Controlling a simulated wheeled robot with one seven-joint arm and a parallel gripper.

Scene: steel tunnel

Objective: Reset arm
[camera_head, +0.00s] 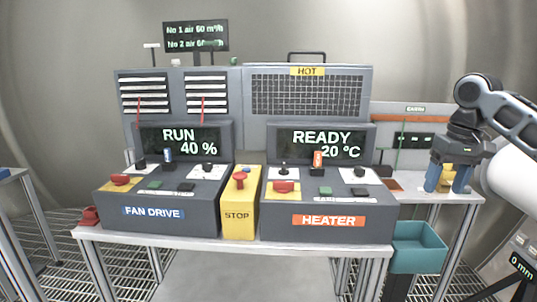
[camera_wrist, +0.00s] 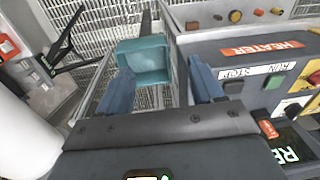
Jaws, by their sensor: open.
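My gripper (camera_head: 447,178) is at the right end of the bench in the head view, with two blue fingers pointing down. The fingers are apart, and nothing shows between them in the head view except a yellow object (camera_head: 447,181) behind. In the wrist view my gripper (camera_wrist: 160,80) is also open and empty, its fingers spread with the teal bin beyond them. My arm (camera_head: 500,108) reaches in from the right edge of the head view.
The heater console (camera_head: 325,213) and fan drive console (camera_head: 160,206) stand on the bench, with a yellow stop box (camera_head: 239,215) between them. A teal bin (camera_head: 418,250) sits below the bench at the right. A panel marked HOT (camera_head: 308,95) stands behind.

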